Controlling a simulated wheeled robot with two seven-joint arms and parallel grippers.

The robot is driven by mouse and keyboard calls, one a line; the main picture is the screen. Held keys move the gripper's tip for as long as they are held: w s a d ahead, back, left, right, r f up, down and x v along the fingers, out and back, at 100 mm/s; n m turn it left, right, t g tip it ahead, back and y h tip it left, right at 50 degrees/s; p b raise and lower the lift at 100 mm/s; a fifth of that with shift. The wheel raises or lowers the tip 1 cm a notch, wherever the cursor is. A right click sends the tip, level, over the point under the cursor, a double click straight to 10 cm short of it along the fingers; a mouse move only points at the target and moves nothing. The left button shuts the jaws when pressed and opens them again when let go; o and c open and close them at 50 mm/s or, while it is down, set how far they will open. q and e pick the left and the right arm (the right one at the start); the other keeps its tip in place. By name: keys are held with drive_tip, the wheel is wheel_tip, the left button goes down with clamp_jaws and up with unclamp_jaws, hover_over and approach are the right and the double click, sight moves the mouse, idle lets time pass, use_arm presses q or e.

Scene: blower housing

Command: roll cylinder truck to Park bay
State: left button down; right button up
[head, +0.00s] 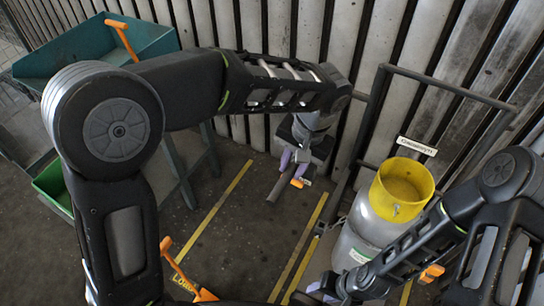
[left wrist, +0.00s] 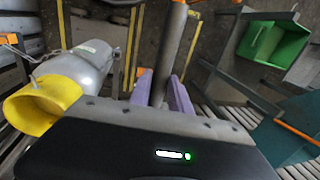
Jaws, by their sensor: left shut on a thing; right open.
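The cylinder truck (head: 375,110) shows in the head view as a dark tubular frame at the right. A grey cylinder (head: 365,226) with a yellow collar (head: 403,188) stands at it; the cylinder also shows in the left wrist view (left wrist: 85,62). My left gripper (head: 290,170) has its purple fingers shut on a grey bar (head: 279,187), left of the cylinder. In the left wrist view the bar (left wrist: 172,50) runs between the fingers; its join to the truck is hidden. My right gripper (head: 328,287) is open, low beside the cylinder. No readable Park bay marking shows.
Yellow floor lines (head: 223,206) mark strips of clear floor in the middle. A teal bench or cart (head: 75,45) and a green bin (head: 52,187) stand at the left. A ribbed wall (head: 285,35) closes the back. Floor lettering (head: 184,283) is partly covered.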

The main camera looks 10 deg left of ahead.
use_arm(q)
drive_tip(key=shift+s+d, duration=0.2)
drive_tip(key=shift+d, duration=0.5)
drive_tip(key=shift+s+d, duration=0.2)
drive_tip(key=shift+d, duration=0.45)
drive_tip(key=shift+s+d, duration=0.2)
drive_tip(key=shift+d, duration=0.6)
drive_tip(key=c, duration=1.2)
unclamp_jaws()
drive_tip(key=shift+d, duration=0.1)
drive_tip(key=shift+c, duration=0.2)
wheel_tip(320, 180, up, 8)
drive_tip(key=d, duration=0.1)
drive_tip(key=shift+s+d+f, duration=0.15)
drive_tip(key=shift+s, duration=0.1)
